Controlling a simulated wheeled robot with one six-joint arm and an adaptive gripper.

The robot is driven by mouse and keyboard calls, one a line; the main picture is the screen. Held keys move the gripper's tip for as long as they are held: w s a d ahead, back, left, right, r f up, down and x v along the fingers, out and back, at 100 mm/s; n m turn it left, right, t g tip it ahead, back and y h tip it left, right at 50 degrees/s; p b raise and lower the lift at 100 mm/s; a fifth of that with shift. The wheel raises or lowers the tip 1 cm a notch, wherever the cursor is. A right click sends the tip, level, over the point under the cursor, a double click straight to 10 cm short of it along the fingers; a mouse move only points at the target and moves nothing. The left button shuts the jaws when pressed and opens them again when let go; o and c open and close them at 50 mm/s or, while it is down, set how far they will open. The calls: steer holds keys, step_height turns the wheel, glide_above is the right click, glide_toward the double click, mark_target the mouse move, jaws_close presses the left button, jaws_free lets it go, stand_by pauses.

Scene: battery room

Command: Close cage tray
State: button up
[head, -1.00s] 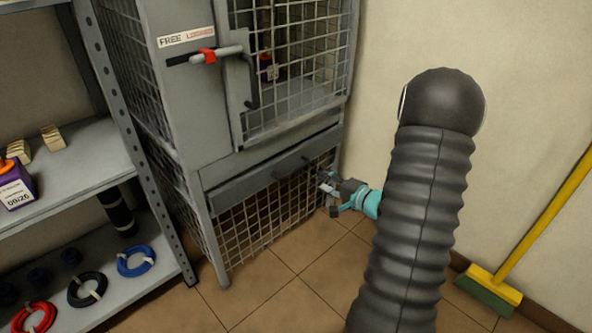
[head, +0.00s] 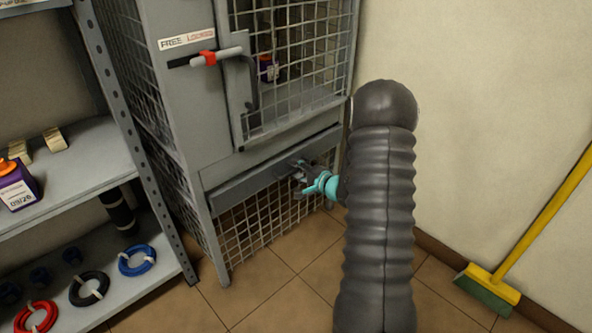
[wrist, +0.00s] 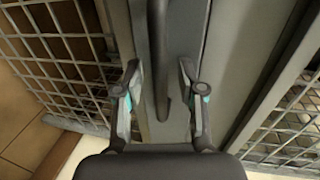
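The cage tray (head: 238,188) is the long grey front low on the mesh cage, below its door; I cannot tell how far it stands out. In the wrist view, the tray front (wrist: 183,30) runs upright through the middle. Its dark bar handle (wrist: 158,50) lies between the fingers of my gripper (wrist: 157,80). The fingers are apart, one on each side of the bar, with visible gaps. In the head view, my gripper (head: 301,174) is at the tray's handle and partly hides it.
The cage door (head: 295,70) above has a handle with a red part (head: 208,58). A shelf (head: 85,175) with coiled cables stands at the left. A broom (head: 500,275) leans against the right wall. The tiled floor (head: 265,295) before the cage is clear.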

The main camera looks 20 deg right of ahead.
jaws_close()
steer(key=b+x, duration=0.2)
steer(key=shift+b, duration=0.35)
steer(key=shift+w+a, duration=0.1)
steer(key=shift+w, duration=0.2)
steer(key=shift+r, duration=0.25)
jaws_free()
steer(key=shift+w+a, duration=0.1)
steer(key=shift+w, duration=0.05)
